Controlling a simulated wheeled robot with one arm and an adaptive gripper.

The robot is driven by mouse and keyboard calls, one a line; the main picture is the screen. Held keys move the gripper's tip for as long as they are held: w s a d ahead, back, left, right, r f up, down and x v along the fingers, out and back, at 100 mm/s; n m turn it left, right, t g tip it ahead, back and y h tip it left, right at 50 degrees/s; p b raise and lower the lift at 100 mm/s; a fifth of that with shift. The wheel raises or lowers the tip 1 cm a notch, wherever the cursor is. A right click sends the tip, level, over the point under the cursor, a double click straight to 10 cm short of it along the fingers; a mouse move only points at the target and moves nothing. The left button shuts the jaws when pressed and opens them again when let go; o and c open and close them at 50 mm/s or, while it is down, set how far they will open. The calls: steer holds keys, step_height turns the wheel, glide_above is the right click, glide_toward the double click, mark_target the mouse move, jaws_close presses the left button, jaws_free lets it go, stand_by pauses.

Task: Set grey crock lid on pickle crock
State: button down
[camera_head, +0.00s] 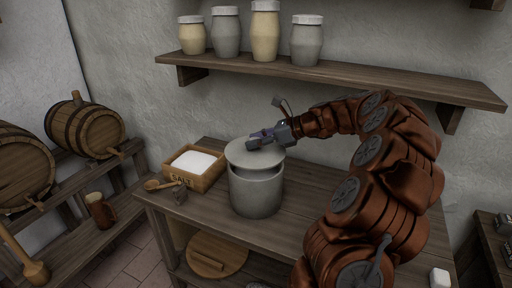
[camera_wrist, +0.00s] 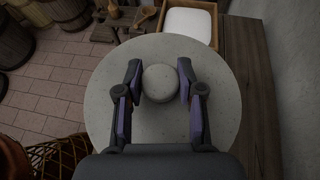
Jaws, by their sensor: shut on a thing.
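The grey pickle crock (camera_head: 256,192) stands upright on the wooden table. The grey round crock lid (camera_head: 240,154) is at the crock's mouth, tilted, with a dark gap showing between it and the rim at the right. I cannot tell whether its left edge touches the rim. My gripper (camera_head: 262,137) is above the lid. In the wrist view, my gripper (camera_wrist: 158,86) has its two fingers on either side of the lid's round knob (camera_wrist: 159,84), and the lid (camera_wrist: 210,90) fills the middle and hides the crock beneath.
A wooden salt box (camera_head: 208,181) stands left of the crock, with a wooden spoon (camera_head: 158,184) and a small dark object near it. A shelf (camera_head: 340,78) with several jars runs above. A round wooden lid (camera_head: 216,256) lies below the tabletop. Barrels stand at the left.

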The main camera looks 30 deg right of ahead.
mark_target(258, 149)
steer(key=shift+f, duration=1.15)
steer(key=shift+f, duration=0.45)
steer(key=c, duration=0.7)
jaws_free()
